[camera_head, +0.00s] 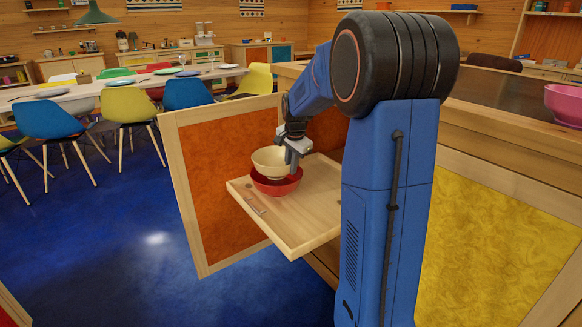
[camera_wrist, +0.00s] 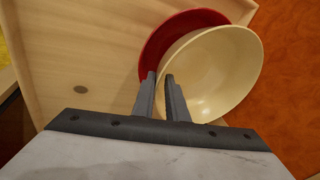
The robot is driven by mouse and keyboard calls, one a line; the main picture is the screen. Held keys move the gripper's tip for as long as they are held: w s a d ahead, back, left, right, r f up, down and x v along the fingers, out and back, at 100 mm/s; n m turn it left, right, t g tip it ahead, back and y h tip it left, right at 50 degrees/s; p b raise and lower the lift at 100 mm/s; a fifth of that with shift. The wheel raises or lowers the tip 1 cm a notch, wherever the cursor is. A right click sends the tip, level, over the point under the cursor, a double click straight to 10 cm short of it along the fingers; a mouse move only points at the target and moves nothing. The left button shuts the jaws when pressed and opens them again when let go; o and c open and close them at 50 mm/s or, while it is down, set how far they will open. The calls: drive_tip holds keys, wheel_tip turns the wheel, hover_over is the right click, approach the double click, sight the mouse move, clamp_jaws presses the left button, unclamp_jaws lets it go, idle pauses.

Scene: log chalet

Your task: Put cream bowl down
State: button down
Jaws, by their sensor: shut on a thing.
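The cream bowl (camera_head: 271,161) is upright at my gripper (camera_head: 294,155), over the red bowl (camera_head: 276,184). In the wrist view, my gripper (camera_wrist: 162,80) is shut on the near rim of the cream bowl (camera_wrist: 215,75). The red bowl (camera_wrist: 185,25) shows behind and below it, offset to the left. The red bowl rests on a pulled-out wooden shelf (camera_head: 308,212). The cream bowl overlaps the red one in both views; I cannot tell whether they touch.
An open orange door panel (camera_head: 228,185) stands left of the shelf. A small flat item (camera_head: 250,203) lies near the shelf's left edge. A pink bowl (camera_head: 565,104) sits on the counter at right. The shelf's front right part is clear.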

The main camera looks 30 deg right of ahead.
drive_tip(key=shift+f, duration=0.6)
drive_tip(key=c, duration=1.8)
unclamp_jaws()
drive_tip(key=shift+o, duration=0.2)
drive_tip(key=shift+r, duration=0.1)
